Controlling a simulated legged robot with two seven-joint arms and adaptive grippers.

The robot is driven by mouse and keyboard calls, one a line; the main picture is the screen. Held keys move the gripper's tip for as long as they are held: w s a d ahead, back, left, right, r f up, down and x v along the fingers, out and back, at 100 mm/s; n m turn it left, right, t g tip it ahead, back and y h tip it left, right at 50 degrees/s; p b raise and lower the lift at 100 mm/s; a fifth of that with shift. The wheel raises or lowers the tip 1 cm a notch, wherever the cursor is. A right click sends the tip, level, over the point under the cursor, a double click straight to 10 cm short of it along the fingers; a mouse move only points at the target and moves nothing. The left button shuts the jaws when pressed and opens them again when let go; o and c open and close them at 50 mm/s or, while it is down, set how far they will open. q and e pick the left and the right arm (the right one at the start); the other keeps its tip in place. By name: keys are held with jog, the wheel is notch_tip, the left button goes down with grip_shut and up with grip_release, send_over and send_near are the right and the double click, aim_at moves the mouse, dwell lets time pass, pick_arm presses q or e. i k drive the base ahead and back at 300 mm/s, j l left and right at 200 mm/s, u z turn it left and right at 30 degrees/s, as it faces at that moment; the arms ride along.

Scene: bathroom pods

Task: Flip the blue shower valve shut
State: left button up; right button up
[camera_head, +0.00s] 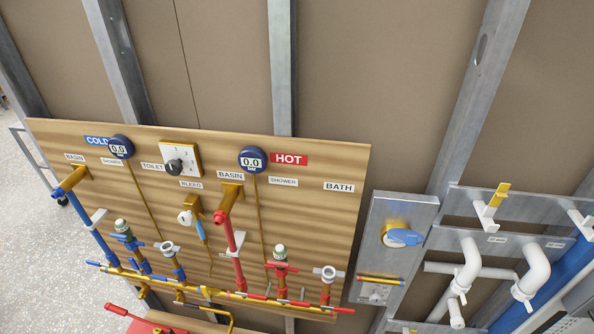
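On the wooden board, a small blue valve (129,241) with a pale cap on top stands on the cold side, roughly below the small SHOWER label (111,161). Its blue handle is small here, and I cannot tell whether it is open or shut. A larger blue lever knob (403,237) sits on a brass round base on the metal panel to the right of the board. It points right. Neither of my grippers is in view, and nothing touches either blue part.
The wooden board (330,225) carries blue and red pipes, two round gauges reading 0.0 and a red-handled valve (281,266). White pipes (470,262) and metal rails fill the right. Metal studs stand behind. Speckled floor (40,270) is open at left.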

aim_at(132, 262)
jog(key=j+u, duration=0.15)
jog(key=u, duration=0.3)
jog(key=k+j+u, duration=0.1)
jog(key=u, duration=0.35)
jog(key=j+u, duration=0.3)
jog(key=u, duration=0.15)
